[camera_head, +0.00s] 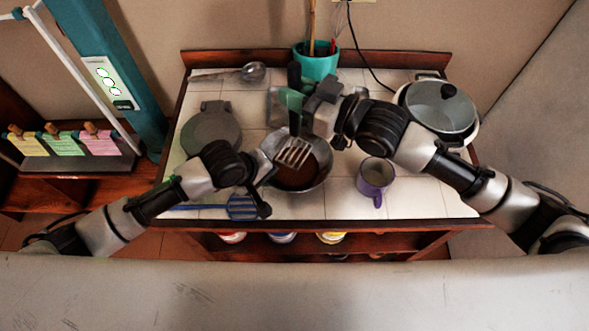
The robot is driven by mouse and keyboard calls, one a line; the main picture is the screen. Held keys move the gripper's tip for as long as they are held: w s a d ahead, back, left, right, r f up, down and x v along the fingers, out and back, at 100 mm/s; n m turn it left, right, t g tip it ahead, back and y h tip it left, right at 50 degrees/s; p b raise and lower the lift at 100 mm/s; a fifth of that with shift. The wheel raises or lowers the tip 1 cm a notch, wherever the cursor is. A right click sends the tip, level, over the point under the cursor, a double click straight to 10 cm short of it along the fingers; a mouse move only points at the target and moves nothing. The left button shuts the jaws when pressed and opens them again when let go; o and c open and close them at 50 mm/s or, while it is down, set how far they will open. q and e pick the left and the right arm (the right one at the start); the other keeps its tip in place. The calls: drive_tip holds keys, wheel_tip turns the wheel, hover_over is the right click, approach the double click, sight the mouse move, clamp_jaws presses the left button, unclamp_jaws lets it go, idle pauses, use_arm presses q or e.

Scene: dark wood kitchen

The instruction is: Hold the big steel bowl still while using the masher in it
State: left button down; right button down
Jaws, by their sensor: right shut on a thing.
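The big steel bowl (317,152) stands on the tiled table top with brown contents in it. The masher (294,153) is upright, its slotted metal head over or in the bowl; whether it touches the contents I cannot tell. My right gripper (297,108) is above the bowl, shut on the masher's dark handle. My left gripper (268,190) is at the bowl's left side, its dark fingers spread apart close to the rim. Whether a finger touches the bowl is unclear.
A purple mug (375,176) stands right of the bowl, a lidded pot (440,108) at the back right. A grey round-plated item (208,130) and a blue slotted turner (240,207) lie left. A ladle (252,72) and a teal utensil pot (318,66) are at the back.

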sight(300, 76)
drive_tip(key=shift+r, duration=2.1)
drive_tip(key=shift+r, duration=2)
use_arm(q)
drive_tip(key=c, duration=1.8)
unclamp_jaws()
drive_tip(key=o, duration=0.5)
drive_tip(key=shift+o, duration=0.2)
drive_tip(key=shift+r, duration=0.1)
drive_tip(key=v, duration=1.2)
drive_tip(key=shift+s, duration=0.1)
use_arm(e)
drive_tip(key=shift+s+f, duration=0.1)
